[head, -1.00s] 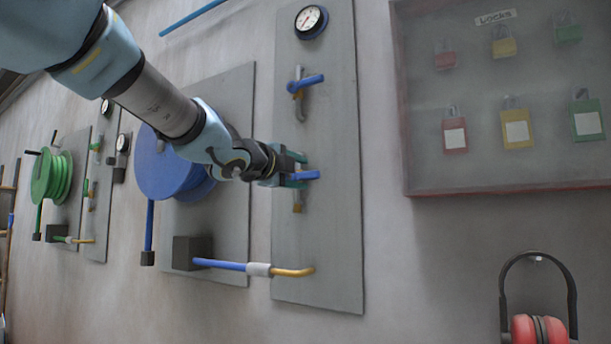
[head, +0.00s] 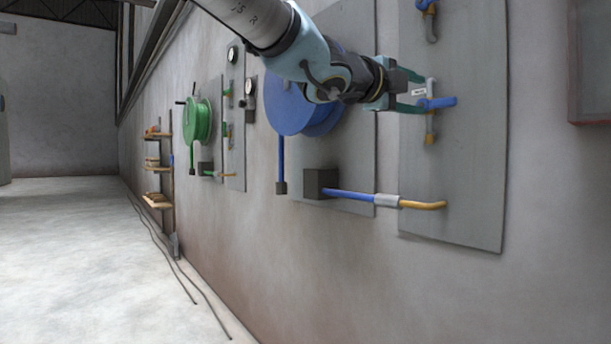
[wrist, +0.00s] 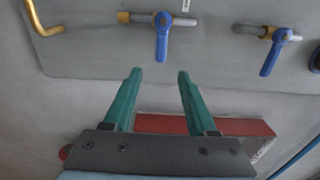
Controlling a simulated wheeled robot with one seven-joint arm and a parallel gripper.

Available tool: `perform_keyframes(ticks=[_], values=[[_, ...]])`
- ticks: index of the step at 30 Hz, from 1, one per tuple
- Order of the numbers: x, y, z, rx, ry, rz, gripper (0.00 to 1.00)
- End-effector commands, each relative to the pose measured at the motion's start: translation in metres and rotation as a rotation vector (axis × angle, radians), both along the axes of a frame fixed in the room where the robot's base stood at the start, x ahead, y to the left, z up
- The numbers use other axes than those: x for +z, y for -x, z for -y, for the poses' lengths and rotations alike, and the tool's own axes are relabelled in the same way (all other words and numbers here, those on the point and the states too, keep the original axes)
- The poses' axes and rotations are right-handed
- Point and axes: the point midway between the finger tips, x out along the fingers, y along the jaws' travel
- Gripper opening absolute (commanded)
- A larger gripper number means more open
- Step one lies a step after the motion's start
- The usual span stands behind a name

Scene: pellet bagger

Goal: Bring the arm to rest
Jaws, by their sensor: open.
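My gripper (head: 418,91) is at the right of the head view, in front of a grey wall panel (head: 455,190). Its green fingers are apart with nothing between them in the wrist view (wrist: 158,75). A blue-handled valve (head: 437,103) on the panel is just beyond the fingertips. In the wrist view the blue valve handle (wrist: 162,38) hangs ahead of the gap, apart from the fingers. A second blue-handled valve (wrist: 275,50) is to its right; it shows at the top of the head view (head: 426,5).
A blue hose reel (head: 300,105) and a dark box with a blue and brass pipe (head: 350,195) are on the wall left of the panel. A green reel (head: 198,120) and a shelf (head: 158,170) are farther off. The floor (head: 80,260) at left is mostly clear, with cables along the wall.

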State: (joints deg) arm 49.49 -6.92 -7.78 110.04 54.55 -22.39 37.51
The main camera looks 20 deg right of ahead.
Motion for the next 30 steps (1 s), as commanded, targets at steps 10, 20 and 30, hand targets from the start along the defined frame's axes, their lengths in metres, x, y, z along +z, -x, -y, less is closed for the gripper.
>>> perform_keyframes(ticks=[10, 20, 30], values=[[-0.049, -0.062, -0.031, 0.173, -0.038, -0.185, 0.57], [-0.201, -0.182, -0.171, 0.712, -0.061, -0.749, 0.57], [-0.358, -0.179, -0.356, 1.338, 0.052, -1.375, 0.57]])
